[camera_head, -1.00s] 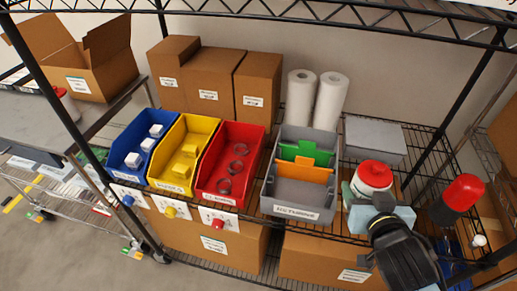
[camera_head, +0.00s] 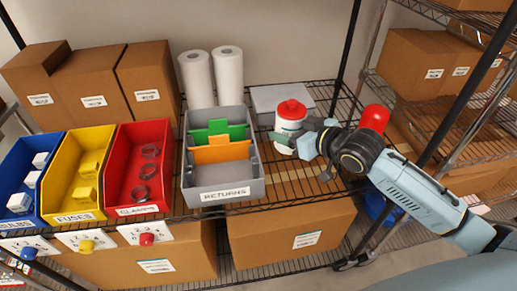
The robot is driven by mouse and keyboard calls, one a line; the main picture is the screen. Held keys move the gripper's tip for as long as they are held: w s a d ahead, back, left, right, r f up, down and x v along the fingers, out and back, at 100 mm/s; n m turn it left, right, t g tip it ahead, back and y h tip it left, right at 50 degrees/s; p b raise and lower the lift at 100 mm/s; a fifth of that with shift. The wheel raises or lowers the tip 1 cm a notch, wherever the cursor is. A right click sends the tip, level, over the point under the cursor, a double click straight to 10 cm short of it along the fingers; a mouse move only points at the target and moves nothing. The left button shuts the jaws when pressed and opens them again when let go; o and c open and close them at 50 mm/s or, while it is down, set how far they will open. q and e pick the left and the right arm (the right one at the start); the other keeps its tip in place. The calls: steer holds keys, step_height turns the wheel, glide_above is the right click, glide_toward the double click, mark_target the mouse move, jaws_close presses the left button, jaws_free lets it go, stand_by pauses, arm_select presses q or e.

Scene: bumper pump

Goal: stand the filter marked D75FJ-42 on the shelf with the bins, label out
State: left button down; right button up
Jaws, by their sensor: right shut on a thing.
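The filter (camera_head: 290,118) is a white upright cylinder with a red cap, at the right end of the bin shelf, just right of the grey RETURNS bin. My right gripper (camera_head: 304,141) comes from the right and is shut on its lower body. The filter's base seems to be at the shelf surface, but I cannot tell whether it rests there. A green patch shows low on its left side. The marking D75FJ-42 cannot be read, and the gripper hides part of the body. My left gripper is not in view.
Blue (camera_head: 28,180), yellow (camera_head: 80,175) and red (camera_head: 140,170) bins stand left of the RETURNS bin (camera_head: 222,192). A grey box (camera_head: 268,97) lies behind the filter. A red cylinder (camera_head: 374,119) stands beyond my right arm. A black rack post (camera_head: 349,45) rises behind.

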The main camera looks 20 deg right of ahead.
step_height(320, 180, down, 5)
steer(key=shift+r+b, duration=0.1)
steer(key=shift+b, duration=0.55)
steer(key=shift+f, duration=0.9)
step_height(320, 180, down, 2)
steer(key=shift+f+b, duration=0.15)
steer(key=shift+b, duration=0.45)
steer(key=shift+f, duration=0.35)
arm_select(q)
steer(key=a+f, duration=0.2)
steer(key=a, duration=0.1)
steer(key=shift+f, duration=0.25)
arm_select(e)
steer(key=o, duration=1.3)
steer(key=shift+f, duration=0.15)
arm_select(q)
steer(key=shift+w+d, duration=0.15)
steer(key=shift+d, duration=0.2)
arm_select(e)
steer(key=shift+o, duration=0.5)
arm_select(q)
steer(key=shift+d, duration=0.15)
